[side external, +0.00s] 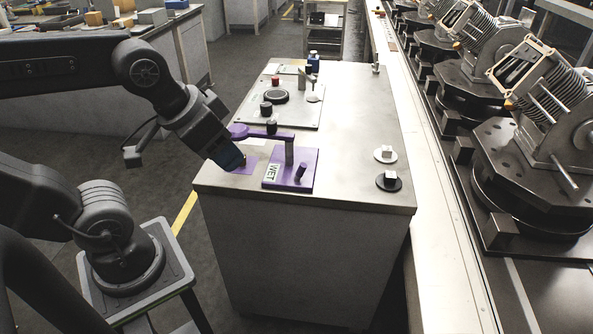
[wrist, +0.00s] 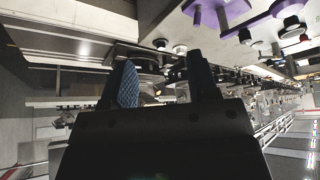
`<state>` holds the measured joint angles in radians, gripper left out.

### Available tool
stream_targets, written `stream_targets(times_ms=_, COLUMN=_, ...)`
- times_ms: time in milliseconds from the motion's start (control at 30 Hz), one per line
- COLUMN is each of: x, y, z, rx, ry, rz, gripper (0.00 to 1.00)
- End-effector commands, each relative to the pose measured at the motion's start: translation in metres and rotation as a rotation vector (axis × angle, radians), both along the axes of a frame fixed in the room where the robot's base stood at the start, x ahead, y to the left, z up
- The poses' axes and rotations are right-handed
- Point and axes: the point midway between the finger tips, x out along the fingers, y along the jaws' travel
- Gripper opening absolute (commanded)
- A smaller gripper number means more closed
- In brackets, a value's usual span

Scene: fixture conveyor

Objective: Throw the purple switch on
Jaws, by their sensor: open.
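A purple plate (side external: 310,160) with a white "WET" label (side external: 271,173) lies on the grey bench top. A short dark purple lever (side external: 300,172) stands tilted near its front right corner. From a post on the plate, a purple arm (side external: 262,135) reaches left to a round end. My gripper (side external: 236,162) is low over the bench's left edge, left of the plate. In the wrist view, its two fingers (wrist: 165,80) are apart with nothing held; purple parts (wrist: 238,10) show at the upper right.
Behind the plate, a grey panel (side external: 300,108) carries black knobs and a red button (side external: 275,80). A white knob (side external: 385,153) and a dark knob (side external: 389,181) sit to the right. The bench's front right is clear. A conveyor with heavy fixtures (side external: 535,160) runs along the right.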

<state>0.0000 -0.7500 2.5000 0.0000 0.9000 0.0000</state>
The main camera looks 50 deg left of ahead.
Motion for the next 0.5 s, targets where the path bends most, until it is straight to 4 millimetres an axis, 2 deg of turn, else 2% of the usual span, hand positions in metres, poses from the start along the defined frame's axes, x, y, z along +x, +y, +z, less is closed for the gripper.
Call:
stream_targets(times_ms=167, x=0.0, y=0.0, z=0.0, rx=0.0, ry=0.0, rz=0.0, gripper=0.54)
stream_targets(times_ms=233, x=0.001, y=0.0, z=0.0, rx=0.001, ry=0.001, rz=-0.002, gripper=0.48)
stream_targets(times_ms=300, x=0.005, y=0.001, z=0.002, rx=0.008, ry=0.01, rz=-0.009, gripper=0.46)
stream_targets(times_ms=367, x=0.013, y=0.003, z=0.004, rx=0.021, ry=0.028, rz=-0.025, gripper=0.46)
stream_targets(times_ms=500, x=0.047, y=0.011, z=0.009, rx=0.075, ry=0.103, rz=-0.102, gripper=0.46)
